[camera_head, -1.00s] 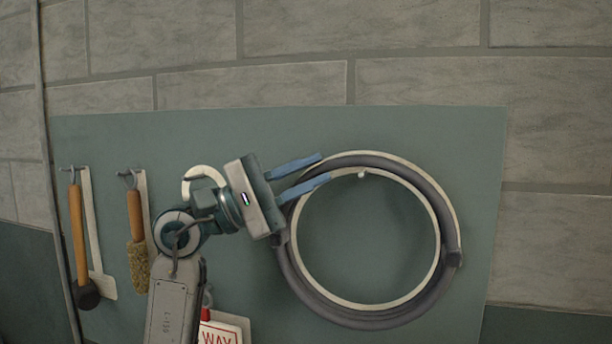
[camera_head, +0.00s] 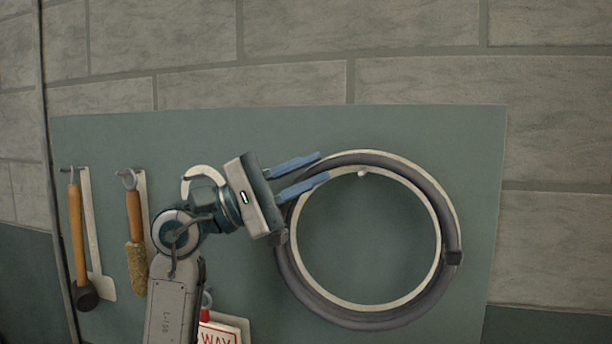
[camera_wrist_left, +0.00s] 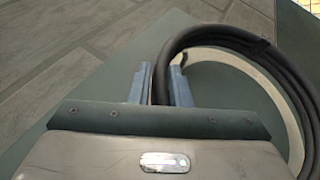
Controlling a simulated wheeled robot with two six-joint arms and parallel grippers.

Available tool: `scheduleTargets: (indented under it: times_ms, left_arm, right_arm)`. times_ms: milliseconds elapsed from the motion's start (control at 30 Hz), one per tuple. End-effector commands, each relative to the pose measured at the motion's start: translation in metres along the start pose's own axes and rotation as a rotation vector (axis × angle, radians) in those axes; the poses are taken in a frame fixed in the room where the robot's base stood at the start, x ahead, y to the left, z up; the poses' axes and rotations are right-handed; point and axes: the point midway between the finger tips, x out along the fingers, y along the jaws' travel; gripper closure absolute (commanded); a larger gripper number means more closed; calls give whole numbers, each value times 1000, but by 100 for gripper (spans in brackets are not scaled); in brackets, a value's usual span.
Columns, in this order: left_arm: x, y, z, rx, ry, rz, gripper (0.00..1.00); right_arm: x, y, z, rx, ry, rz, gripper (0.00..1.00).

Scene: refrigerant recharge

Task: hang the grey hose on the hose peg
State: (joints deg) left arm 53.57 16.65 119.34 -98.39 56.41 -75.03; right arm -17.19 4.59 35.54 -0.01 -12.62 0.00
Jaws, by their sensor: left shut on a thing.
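The grey hose (camera_head: 372,319) is a dark coil held up in front of the green board. My left gripper (camera_head: 322,166) is shut on its upper left part. The left wrist view shows the hose (camera_wrist_left: 160,78) between the two blue fingers of the left gripper (camera_wrist_left: 161,80). The pale tip of the hose peg (camera_head: 362,174) shows inside the ring, just under its top arc. I cannot tell whether the hose touches the peg or rests on it. My right gripper is in neither view.
The green board (camera_head: 400,125) carries a pale ring outline behind the hose. At the left hang a hammer (camera_head: 78,235) and a brush (camera_head: 135,235) on hooks. A red-lettered tag (camera_head: 222,332) is low beside my left arm. The board right of the hose is clear.

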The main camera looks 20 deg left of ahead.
Motion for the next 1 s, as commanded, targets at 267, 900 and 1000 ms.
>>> scheduleTargets:
  times_ms: [267,900,1000]
  left_arm:
    - [0,1,0,1,-2,2,100]
    - [2,-2,-10,1,-2,2,100]
    - [2,-2,-10,1,-2,2,100]
  right_arm:
    - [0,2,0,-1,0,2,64]
    - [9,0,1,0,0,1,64]
    - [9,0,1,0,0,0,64]
